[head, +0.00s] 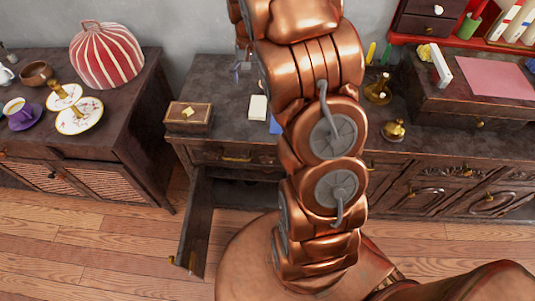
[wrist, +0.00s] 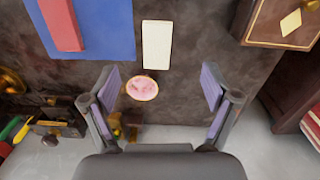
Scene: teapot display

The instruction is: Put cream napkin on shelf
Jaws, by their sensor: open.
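A flat cream rectangle, which looks like the cream napkin (head: 258,107), lies on the dark cabinet top in the head view, just left of my arm. It also shows in the wrist view (wrist: 156,44), upper middle, beyond my fingertips and touched by neither. My gripper (wrist: 162,88) is open and empty above the cabinet top; my arm mostly hides it in the head view. A red shelf (head: 402,40) with books stands at the upper right. The cabinet (head: 225,155) has an open door (head: 195,225) at its left, with a dark space inside.
A blue flat item (wrist: 100,25) with a red strip lies beside the napkin. A small pink oval plate (wrist: 142,88) lies between my fingers. A wooden box with a gold diamond (wrist: 285,20) is at the upper right. Brass pots (head: 393,130) stand right of my arm.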

